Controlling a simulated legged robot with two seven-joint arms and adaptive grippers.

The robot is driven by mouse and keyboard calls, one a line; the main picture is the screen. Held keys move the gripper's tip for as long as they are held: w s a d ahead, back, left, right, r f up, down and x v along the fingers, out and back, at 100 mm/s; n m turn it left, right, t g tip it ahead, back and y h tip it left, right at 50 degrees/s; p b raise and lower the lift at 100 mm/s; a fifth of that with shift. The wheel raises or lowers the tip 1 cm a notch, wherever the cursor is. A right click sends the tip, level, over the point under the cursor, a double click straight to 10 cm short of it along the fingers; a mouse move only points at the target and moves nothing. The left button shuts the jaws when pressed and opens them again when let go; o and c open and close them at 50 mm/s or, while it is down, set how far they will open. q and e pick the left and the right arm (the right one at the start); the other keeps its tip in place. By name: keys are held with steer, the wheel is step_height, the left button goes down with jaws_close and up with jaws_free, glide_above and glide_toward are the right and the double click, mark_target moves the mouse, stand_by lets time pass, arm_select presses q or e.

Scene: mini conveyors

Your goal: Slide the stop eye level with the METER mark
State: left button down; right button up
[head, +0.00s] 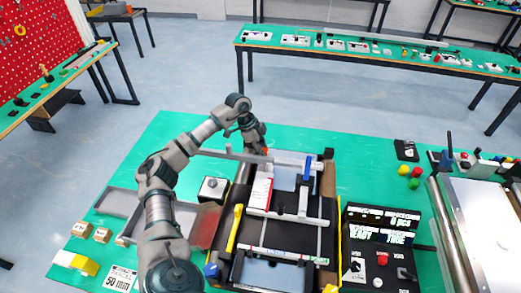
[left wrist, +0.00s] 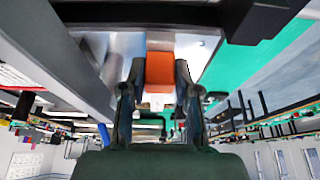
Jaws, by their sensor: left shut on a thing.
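My left gripper (head: 262,148) is at the far left corner of the mini conveyor (head: 290,235), reaching down beside its rail. In the left wrist view my left gripper (left wrist: 158,95) has its two dark fingers closed on an orange block (left wrist: 160,70), which looks like the stop eye. In the head view only a small reddish bit of it shows by the fingertips. The METER mark is too small to make out in either view. My right gripper is not in view.
A control box (head: 380,265) with a red button and lit displays (head: 383,225) stands right of the conveyor. A white label card (head: 261,193) and a blue-topped post (head: 308,165) rise near the gripper. A grey tray (head: 120,203) lies left. Green table is clear behind.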

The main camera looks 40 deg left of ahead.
mark_target(289, 160)
arm_select(q)
steer(key=w+d+p, duration=0.1)
steer(key=d, duration=0.1)
steer(key=w+d+p, duration=0.1)
steer(key=d, duration=0.1)
steer(key=w+d+p, duration=0.1)
steer(key=w+d, duration=0.1)
steer(key=d, duration=0.1)
steer(key=shift+r+p, duration=0.25)
steer(key=shift+p, duration=0.1)
steer(key=shift+w+d, duration=0.15)
steer(key=shift+d, duration=0.1)
steer(key=shift+f, duration=0.1)
steer(key=shift+a, duration=0.1)
steer(key=c, duration=0.8)
jaws_free()
steer(key=shift+c, duration=0.2)
steer(key=shift+f, duration=0.15)
steer(key=v, duration=1.1)
steer(key=shift+a+r, duration=0.3)
steer(key=shift+r, duration=0.05)
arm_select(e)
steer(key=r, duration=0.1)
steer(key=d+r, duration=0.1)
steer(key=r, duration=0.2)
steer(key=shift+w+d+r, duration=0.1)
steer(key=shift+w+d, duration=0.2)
